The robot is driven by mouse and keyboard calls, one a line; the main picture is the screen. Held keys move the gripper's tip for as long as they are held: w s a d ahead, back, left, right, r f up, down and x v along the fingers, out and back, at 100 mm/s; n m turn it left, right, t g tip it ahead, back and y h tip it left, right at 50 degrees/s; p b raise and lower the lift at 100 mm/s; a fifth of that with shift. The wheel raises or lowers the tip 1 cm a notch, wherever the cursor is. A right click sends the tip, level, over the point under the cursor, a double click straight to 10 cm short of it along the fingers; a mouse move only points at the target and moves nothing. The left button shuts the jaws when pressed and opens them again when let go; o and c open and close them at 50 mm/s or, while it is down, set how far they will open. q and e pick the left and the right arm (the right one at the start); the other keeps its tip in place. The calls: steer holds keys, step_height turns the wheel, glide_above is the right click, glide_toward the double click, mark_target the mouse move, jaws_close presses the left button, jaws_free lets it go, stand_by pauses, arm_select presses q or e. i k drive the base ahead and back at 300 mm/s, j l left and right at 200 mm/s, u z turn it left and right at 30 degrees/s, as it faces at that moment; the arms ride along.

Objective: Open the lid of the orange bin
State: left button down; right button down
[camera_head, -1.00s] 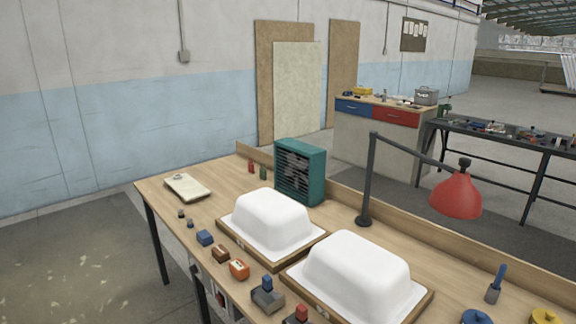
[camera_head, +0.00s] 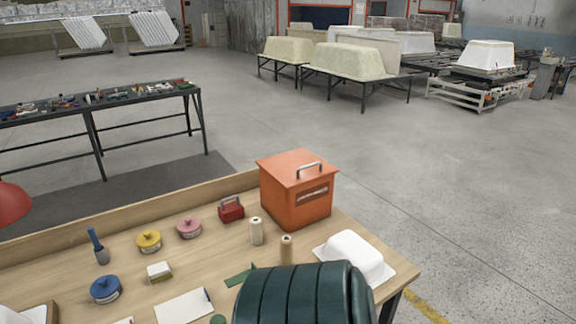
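The orange bin (camera_head: 296,203) stands at the back right of the wooden workbench in the head view. No gap shows under the lid from here. Neither of my grippers is in view.
A dark green ribbed object (camera_head: 290,298) covers the bench's front edge. Spools, a white tub model (camera_head: 353,258) and a small red box (camera_head: 231,208) stand near the bin. A black table (camera_head: 130,95) is behind.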

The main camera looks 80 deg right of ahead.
mark_target(292, 169)
steer(key=z, duration=2.65)
steer(key=k+l+u, duration=0.15)
steer(key=u, duration=0.2)
steer(key=l, duration=0.1)
